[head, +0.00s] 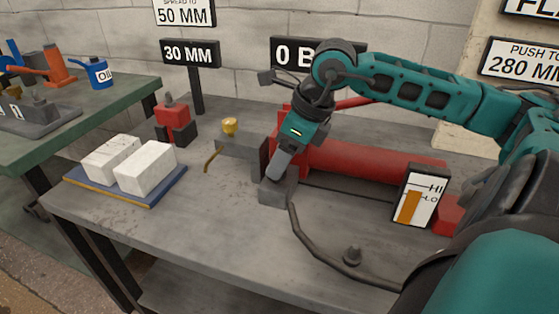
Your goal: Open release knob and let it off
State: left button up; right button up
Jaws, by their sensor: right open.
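My right gripper (279,178) reaches in from the right and points down at a grey block (277,192) in front of the red cylinder (370,163). It is open; its fingertips are at or just over the block, and I cannot tell whether they touch. What lies between the fingers is hidden. A small yellow knob (230,126) stands on a grey body to the left of the gripper. I cannot tell which is the release knob. My left gripper is not in view.
A dark hose (308,238) runs from the block across the grey bench (220,215). A HI/LO gauge card (414,196) stands right. White blocks (147,167) lie on a blue board at left. Signs read 30 MM (189,53) and 0 B (291,54), the latter partly hidden.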

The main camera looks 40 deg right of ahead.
jog(key=shift+x, duration=1.15)
jog(key=shift+c, duration=0.2)
jog(key=c, duration=1)
